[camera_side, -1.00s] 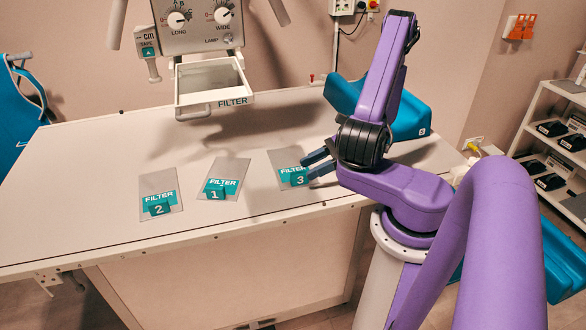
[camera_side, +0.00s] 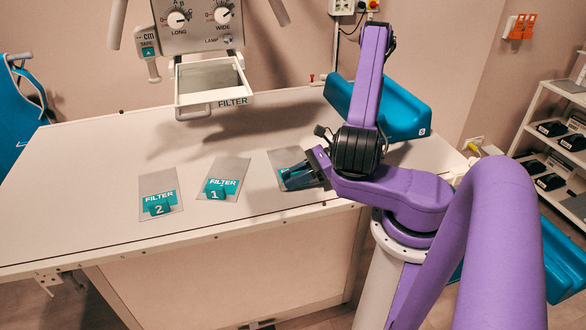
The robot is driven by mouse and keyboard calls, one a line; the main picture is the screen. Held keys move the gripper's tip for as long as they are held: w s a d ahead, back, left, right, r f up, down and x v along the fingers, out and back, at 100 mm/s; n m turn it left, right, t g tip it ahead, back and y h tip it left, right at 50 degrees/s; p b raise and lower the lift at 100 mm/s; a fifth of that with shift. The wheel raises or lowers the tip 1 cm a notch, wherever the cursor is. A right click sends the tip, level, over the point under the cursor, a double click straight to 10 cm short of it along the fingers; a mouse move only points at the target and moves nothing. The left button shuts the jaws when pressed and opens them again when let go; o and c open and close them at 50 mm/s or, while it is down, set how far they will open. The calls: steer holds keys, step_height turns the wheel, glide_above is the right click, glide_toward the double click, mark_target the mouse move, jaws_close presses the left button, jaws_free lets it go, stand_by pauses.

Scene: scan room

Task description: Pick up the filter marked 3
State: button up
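Three flat grey filter plates with teal labels and small raised teal number blocks lie on the white table. The filter marked 3 (camera_side: 283,158) is the rightmost; its grey upper part and left edge show, but its number is hidden behind my gripper. My gripper (camera_side: 292,177) reaches in from the right, its dark fingers over the label and at the number block. Whether they are apart or closed on the block is hard to see. The filter marked 1 (camera_side: 232,170) lies to the left, and the filter marked 2 (camera_side: 157,182) lies farther left.
A machine head with dials hangs over the back of the table, with a pale frame labelled FILTER (camera_side: 214,97) below it. A teal trough-like object (camera_side: 402,112) stands behind my arm at the right. The table (camera_side: 85,205) is clear at the left and front.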

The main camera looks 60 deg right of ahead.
jaws_close()
steer(key=shift+r, duration=0.2)
